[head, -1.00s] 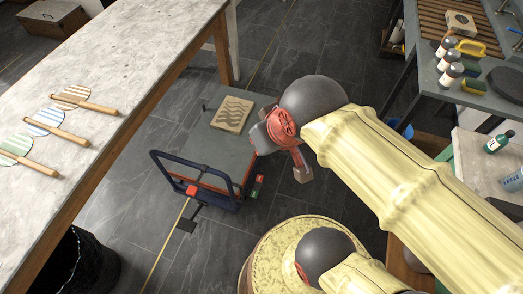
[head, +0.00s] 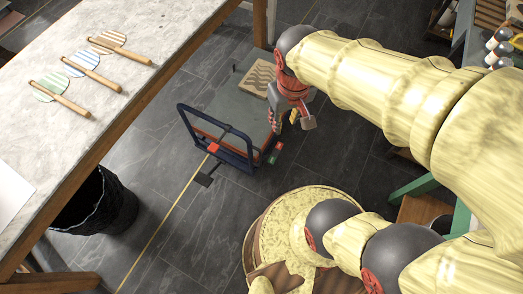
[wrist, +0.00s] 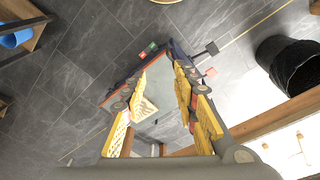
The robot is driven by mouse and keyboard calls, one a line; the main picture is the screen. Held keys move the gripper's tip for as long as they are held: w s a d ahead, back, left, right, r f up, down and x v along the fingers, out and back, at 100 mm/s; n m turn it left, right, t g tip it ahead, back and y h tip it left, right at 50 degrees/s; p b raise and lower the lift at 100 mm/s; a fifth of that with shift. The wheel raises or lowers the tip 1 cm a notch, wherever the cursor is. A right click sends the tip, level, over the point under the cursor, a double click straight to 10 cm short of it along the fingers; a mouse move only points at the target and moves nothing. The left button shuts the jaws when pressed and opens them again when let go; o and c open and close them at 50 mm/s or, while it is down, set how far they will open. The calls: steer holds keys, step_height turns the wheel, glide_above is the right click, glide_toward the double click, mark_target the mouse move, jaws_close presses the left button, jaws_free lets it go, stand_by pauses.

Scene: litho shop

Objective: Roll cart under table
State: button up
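The cart (head: 228,104) is a low trolley with a grey deck, red edge and dark blue tubular handle (head: 214,135). It stands on the floor right of the long table (head: 160,50), apart from the table's near side as seen here. A wave-patterned block (head: 259,77) lies on the deck. My gripper (head: 292,119) points down at the cart's right side, above floor level. In the wrist view my gripper (wrist: 160,76) has its yellow fingers spread, with the cart deck (wrist: 166,88) showing between them. It holds nothing; its exact height over the cart is unclear.
A black bin (head: 97,203) stands under the table's near edge. Striped paddles (head: 92,72) lie on the tabletop. Red and green pedals or blocks (head: 275,152) are beside the cart's handle end. A yellow floor line (head: 165,222) runs past the cart. Dark tiled floor is clear in front.

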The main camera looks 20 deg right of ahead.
steer(key=w+d+f+n+g+h+p, duration=0.1)
steer(key=w+d+f+n+g+h, duration=0.15)
steer(key=f, duration=0.55)
steer(key=w+d+f+n+g+h+p, duration=0.1)
steer(key=w+d+f, duration=0.3)
steer(key=f, duration=0.3)
steer(key=n+y+p, duration=0.1)
steer(key=n+p, duration=0.1)
steer(key=n, duration=0.7)
glide_above(260, 150)
steer(key=s+d, duration=0.4)
steer(key=d, duration=0.2)
step_height(260, 150, down, 28)
steer(key=w+a+y, duration=0.1)
steer(key=w+a+f+n+t, duration=0.1)
steer(key=a, duration=0.1)
steer(key=w+a+n+t+y, duration=0.1)
steer(key=w+a, duration=0.1)
steer(key=shift+a+f+y, duration=0.2)
steer(key=shift+f+y, duration=0.05)
steer(key=shift+y, duration=0.1)
steer(key=shift+a, duration=0.35)
steer(key=shift+f+b, duration=0.3)
steer(key=shift+b, duration=0.05)
step_height(260, 150, down, 7)
steer(key=b, duration=0.5)
steer(key=shift+f, duration=0.1)
steer(key=shift+c, duration=1)
